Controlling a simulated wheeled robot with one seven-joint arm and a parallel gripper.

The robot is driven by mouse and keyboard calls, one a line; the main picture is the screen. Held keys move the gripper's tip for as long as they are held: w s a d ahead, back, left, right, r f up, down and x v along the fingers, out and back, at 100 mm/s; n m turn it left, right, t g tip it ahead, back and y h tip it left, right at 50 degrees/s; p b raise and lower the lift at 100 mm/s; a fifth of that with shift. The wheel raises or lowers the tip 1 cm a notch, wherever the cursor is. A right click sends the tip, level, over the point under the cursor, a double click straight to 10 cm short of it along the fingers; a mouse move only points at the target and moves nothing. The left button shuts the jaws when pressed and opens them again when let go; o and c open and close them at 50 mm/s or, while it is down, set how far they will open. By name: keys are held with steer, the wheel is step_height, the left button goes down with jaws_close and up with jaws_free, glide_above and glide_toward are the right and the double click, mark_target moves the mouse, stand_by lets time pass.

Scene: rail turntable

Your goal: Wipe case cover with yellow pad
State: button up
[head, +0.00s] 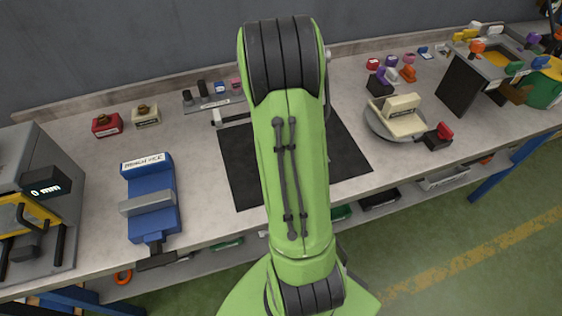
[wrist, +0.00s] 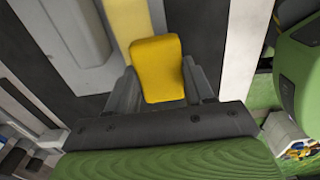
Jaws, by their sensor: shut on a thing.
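My gripper (wrist: 160,82) shows in the wrist view, with its two grey fingers shut on a yellow pad (wrist: 157,62). The pad sticks out beyond the fingers. In the head view my green arm hides the gripper and the pad. I cannot tell for sure which thing is the case cover. A cream block-shaped thing (head: 405,122) with a small label sits on a round grey turntable (head: 372,128) at the right of the bench. In the wrist view a grey block-like shape (wrist: 78,32) lies left of the pad, apart from it.
A blue vice (head: 150,192) and a grey machine with a display (head: 52,165) stand at the left. A black mat (head: 240,170) lies mid-bench, partly behind my arm. Red (head: 106,125) and cream (head: 146,116) small blocks stand at the back. The right end is crowded.

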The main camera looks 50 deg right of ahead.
steer(key=shift+s+d+f, duration=0.1)
steer(key=shift+s+d, duration=0.35)
steer(key=shift+d, duration=0.2)
steer(key=shift+s+d, duration=0.4)
steer(key=shift+d, duration=0.25)
steer(key=shift+s+d, duration=0.1)
steer(key=shift+s+d, duration=0.1)
steer(key=shift+d, duration=0.05)
steer(key=shift+s+d, duration=0.3)
steer(key=shift+d, duration=0.2)
steer(key=shift+s+d, duration=0.25)
steer(key=shift+d, duration=0.2)
steer(key=shift+s+d, duration=0.2)
steer(key=shift+d, duration=0.15)
steer(key=shift+s+d+r, duration=0.1)
steer(key=shift+s+d, duration=0.2)
steer(key=shift+d, duration=0.35)
steer(key=shift+s+d+r, duration=0.1)
steer(key=shift+s+d, duration=0.15)
steer(key=shift+d, duration=0.35)
